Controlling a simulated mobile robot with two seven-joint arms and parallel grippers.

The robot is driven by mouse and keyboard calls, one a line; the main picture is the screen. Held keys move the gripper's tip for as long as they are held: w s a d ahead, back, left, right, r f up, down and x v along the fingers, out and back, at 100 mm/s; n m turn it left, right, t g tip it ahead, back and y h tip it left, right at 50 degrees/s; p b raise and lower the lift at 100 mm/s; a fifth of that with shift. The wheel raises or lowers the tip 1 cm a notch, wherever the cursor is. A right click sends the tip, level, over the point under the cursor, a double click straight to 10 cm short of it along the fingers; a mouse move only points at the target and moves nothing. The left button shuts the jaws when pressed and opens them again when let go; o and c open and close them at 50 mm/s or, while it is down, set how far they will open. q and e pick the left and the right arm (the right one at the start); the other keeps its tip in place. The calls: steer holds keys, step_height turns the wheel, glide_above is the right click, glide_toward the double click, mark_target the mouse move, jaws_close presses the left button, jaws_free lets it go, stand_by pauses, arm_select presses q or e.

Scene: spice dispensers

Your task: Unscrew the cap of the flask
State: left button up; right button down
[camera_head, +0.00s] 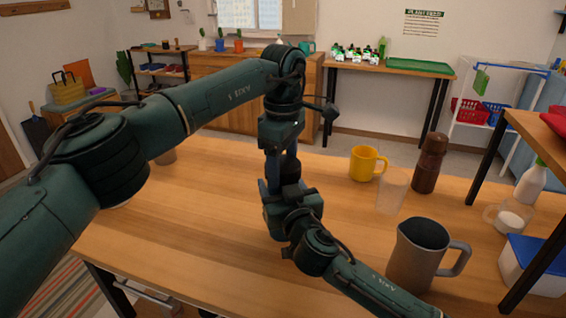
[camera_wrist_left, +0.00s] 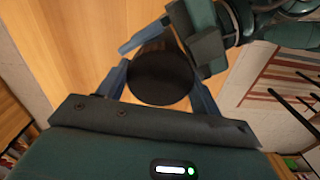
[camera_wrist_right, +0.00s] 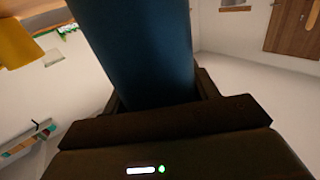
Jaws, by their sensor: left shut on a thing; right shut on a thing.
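The flask is upright between my two grippers, mostly hidden by them in the head view. Its dark round cap (camera_wrist_left: 160,75) is seen end-on in the left wrist view, between the blue-grey fingers of my left gripper (camera_wrist_left: 163,84). That gripper (camera_head: 284,178) reaches down from above and is shut on the cap. The flask's dark blue body (camera_wrist_right: 145,45) fills the middle of the right wrist view. My right gripper (camera_head: 290,195) comes in from the lower right, below the left one, and is shut on the body.
On the wooden table (camera_head: 200,240), right of my grippers, stand a yellow mug (camera_head: 364,164), a clear glass (camera_head: 392,190), a brown bottle (camera_head: 430,165) and a grey pitcher (camera_head: 412,262). A blue-lidded tub (camera_head: 525,268) is at far right. The table's left part is mostly clear.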

arm_select(q)
steer(key=o, duration=1.1)
steer(key=shift+r, duration=0.1)
step_height(320, 180, up, 4)
steer(key=shift+r, duration=0.2)
steer(key=shift+c, duration=0.6)
step_height(320, 180, up, 2)
steer(key=shift+r+m, duration=0.15)
steer(key=shift+m, duration=0.85)
steer(key=shift+r+m, duration=0.35)
steer(key=shift+m, duration=0.15)
step_height(320, 180, down, 8)
steer(key=shift+r, duration=0.2)
